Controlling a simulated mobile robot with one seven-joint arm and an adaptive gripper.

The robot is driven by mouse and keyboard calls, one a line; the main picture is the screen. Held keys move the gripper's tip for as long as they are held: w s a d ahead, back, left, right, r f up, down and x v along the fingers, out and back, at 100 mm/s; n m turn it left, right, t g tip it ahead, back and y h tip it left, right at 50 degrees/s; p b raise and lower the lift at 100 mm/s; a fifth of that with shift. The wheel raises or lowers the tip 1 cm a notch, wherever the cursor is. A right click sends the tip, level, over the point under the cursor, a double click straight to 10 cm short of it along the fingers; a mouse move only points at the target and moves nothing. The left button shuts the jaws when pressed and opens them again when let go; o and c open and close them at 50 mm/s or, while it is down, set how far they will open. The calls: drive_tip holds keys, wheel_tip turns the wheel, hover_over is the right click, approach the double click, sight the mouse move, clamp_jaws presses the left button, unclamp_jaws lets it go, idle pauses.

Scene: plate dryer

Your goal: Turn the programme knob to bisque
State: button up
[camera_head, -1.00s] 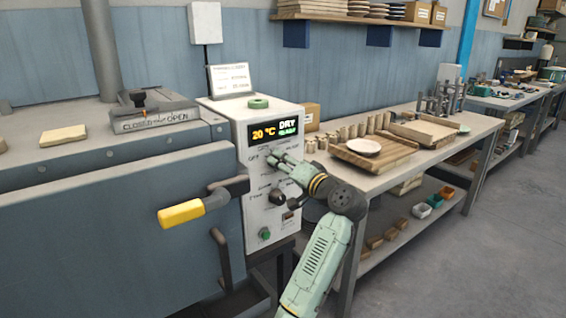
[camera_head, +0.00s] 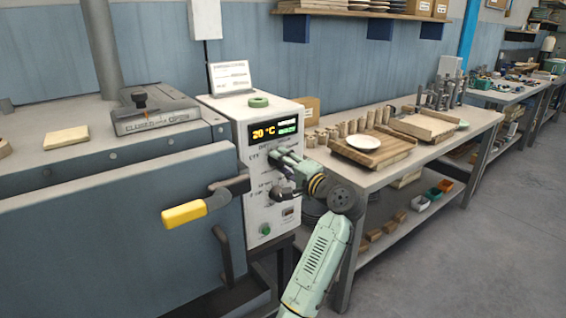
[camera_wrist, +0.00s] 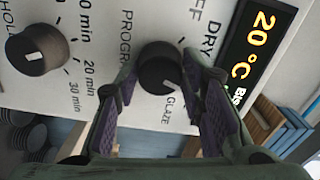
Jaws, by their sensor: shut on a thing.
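The programme knob (camera_wrist: 160,72) is dark and round, on the pale control panel (camera_wrist: 95,18). In the wrist view it sits between the two purple-padded fingers of my gripper (camera_wrist: 160,66), which is shut on it. Its white mark points to the lower right of that view. The printed words OFF, DRY and GLAZE show around the knob; the bisque label is not visible, and a finger covers part of the dial. In the head view my gripper (camera_head: 276,158) is at the panel and hides the knob.
A second dark knob (camera_wrist: 37,50) with minute marks lies beside it. The dryer's yellow handle (camera_head: 184,213) sticks out left of the panel. A green button (camera_head: 265,229) is lower on the panel. A workbench (camera_head: 385,178) with wooden boards and a plate stands to the right.

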drive_tip(key=o, duration=1.2)
drive_tip(key=shift+c, duration=0.2)
drive_tip(key=v, duration=1.2)
drive_tip(key=shift+s, duration=0.1)
